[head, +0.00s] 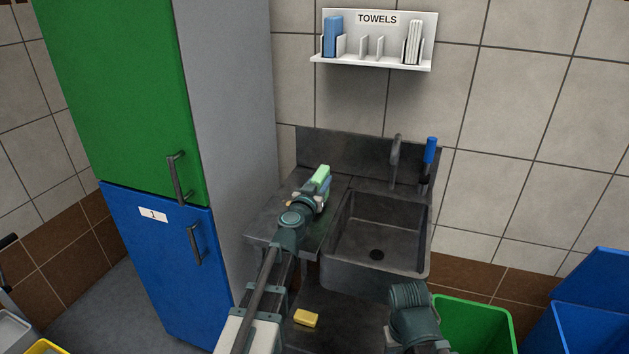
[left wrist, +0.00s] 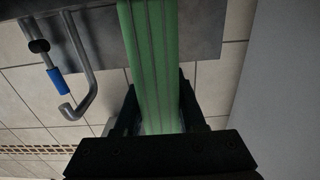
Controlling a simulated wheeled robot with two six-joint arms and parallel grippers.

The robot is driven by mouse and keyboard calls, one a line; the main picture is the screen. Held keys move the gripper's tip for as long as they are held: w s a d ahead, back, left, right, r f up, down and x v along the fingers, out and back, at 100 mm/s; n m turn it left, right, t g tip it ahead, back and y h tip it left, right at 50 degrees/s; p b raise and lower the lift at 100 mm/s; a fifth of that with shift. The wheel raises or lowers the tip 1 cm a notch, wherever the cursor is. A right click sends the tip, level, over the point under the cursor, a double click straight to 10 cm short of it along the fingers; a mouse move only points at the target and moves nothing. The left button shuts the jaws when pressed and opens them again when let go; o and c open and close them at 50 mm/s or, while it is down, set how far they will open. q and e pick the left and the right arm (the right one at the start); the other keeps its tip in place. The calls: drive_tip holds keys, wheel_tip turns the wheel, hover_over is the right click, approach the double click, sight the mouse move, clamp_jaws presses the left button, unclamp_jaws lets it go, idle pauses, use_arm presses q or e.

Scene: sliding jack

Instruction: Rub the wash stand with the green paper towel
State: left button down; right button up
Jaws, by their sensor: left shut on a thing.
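The wash stand (head: 268,219) is dark grey metal, with a flat left side, a basin (head: 376,226) on the right and a back panel. My left gripper (head: 318,188) is over the flat left side, shut on the green paper towel (head: 322,172), a folded light-green block. In the left wrist view the towel (left wrist: 148,55) runs from between the fingers (left wrist: 157,115) to the top edge. I cannot tell whether it touches the stand. My gripper hides part of the flat side. My right arm shows at the bottom of the head view, but its gripper does not.
A tap (head: 395,158) and a blue-handled tool (head: 429,152) stand at the basin's back. A yellow block (head: 306,318) lies lower down. A tall green and blue cabinet (head: 170,260) stands left. A towel shelf (head: 372,63) hangs above. Green (head: 475,318) and blue (head: 590,325) bins stand right.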

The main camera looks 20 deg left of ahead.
use_arm(q)
drive_tip(key=shift+s+d, duration=0.2)
drive_tip(key=shift+d, duration=0.25)
drive_tip(key=shift+s, duration=0.65)
drive_tip(key=shift+w+a+r, duration=0.1)
drive_tip(key=shift+w+a, duration=0.05)
drive_tip(key=shift+a, duration=1.55)
drive_tip(key=shift+a, duration=0.15)
drive_tip(key=shift+w+a, duration=0.1)
drive_tip(key=shift+a, duration=1.35)
drive_tip(key=shift+a, duration=0.1)
